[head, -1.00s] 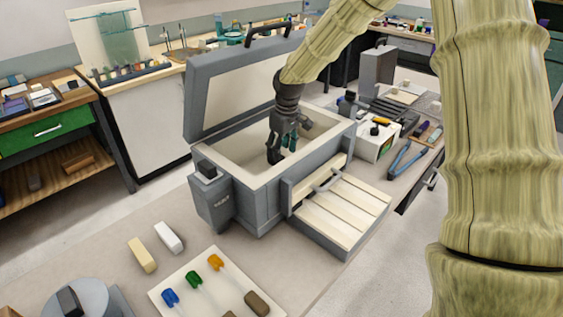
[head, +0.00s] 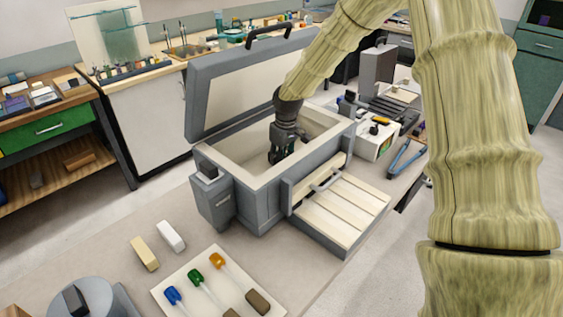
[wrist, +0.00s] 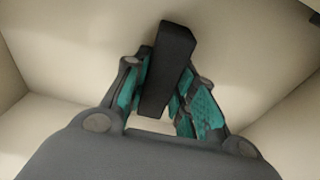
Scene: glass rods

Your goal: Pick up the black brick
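The black brick (wrist: 168,70) is in the wrist view, between the two teal-padded fingers of my gripper (wrist: 165,95). Both fingers lie close against its sides, and my gripper looks shut on it. The brick is slightly tilted in the picture, with pale walls and floor around it. In the head view my gripper (head: 281,154) is down inside the open grey kiln (head: 240,181). There the brick is mostly hidden by my gripper and hard to make out. I cannot tell whether the brick touches the kiln floor.
The kiln's lid (head: 235,92) stands open behind my arm. Its cream front door (head: 340,208) is folded down. A white board (head: 222,299) with coloured rods, a cream brick (head: 145,254) and a white brick (head: 171,236) lie in front. A dark block (head: 74,300) rests on a grey disc.

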